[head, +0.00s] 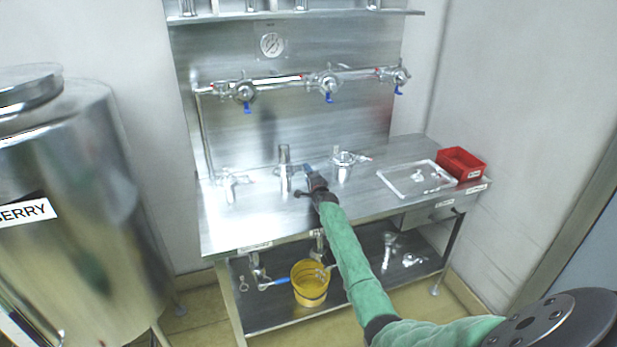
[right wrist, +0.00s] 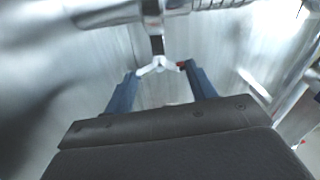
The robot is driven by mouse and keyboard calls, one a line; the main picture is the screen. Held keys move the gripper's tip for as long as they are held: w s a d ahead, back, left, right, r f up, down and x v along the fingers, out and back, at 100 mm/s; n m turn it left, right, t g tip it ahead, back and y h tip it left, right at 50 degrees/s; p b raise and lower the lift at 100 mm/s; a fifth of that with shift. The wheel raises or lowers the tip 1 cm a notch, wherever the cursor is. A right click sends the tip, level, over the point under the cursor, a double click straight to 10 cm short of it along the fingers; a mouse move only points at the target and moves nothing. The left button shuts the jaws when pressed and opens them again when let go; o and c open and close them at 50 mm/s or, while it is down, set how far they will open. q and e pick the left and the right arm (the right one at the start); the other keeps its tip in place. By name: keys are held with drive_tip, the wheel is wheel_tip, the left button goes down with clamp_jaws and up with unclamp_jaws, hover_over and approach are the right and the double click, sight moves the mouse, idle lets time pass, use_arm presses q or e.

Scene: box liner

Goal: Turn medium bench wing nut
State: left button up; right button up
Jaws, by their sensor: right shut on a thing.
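The wing nut (right wrist: 158,64) shows in the right wrist view as a small pale winged piece, below a shiny metal clamp or fitting (right wrist: 152,14). My right gripper (right wrist: 161,72) has its two blue fingers on either side of the wings and is shut on it. In the head view, my right gripper (head: 308,170) is over the bench top, between an upright metal pipe piece (head: 285,170) and a round clamped fitting (head: 343,166). The wing nut is too small or hidden to make out there. My left gripper is not in view.
The steel bench (head: 235,232) also bears a fitting (head: 230,186) at left, a white-framed tray (head: 390,185) with small parts and a red bin (head: 460,162). Valves with blue handles (head: 329,97) are on the wall panel. A yellow bucket (head: 311,290) is on the lower shelf. A steel tank (head: 75,180) stands left.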

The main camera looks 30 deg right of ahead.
drive_tip(key=shift+a+f, duration=0.1)
drive_tip(key=shift+f, duration=0.05)
drive_tip(key=o, duration=0.7)
drive_tip(key=shift+s, duration=0.1)
drive_tip(key=shift+s+a, duration=0.1)
drive_tip(key=shift+s, duration=0.15)
drive_tip(key=shift+b+v, duration=0.4)
drive_tip(key=shift+v, duration=0.75)
drive_tip(key=v, duration=0.3)
drive_tip(key=shift+s+b, duration=0.2)
drive_tip(key=shift+b, duration=0.2)
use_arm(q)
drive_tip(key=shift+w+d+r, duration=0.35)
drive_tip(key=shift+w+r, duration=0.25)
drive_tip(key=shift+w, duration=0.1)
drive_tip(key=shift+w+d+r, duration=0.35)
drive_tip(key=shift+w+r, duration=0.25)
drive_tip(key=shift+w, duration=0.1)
use_arm(e)
drive_tip(key=shift+s+a, duration=0.15)
drive_tip(key=shift+s, duration=0.5)
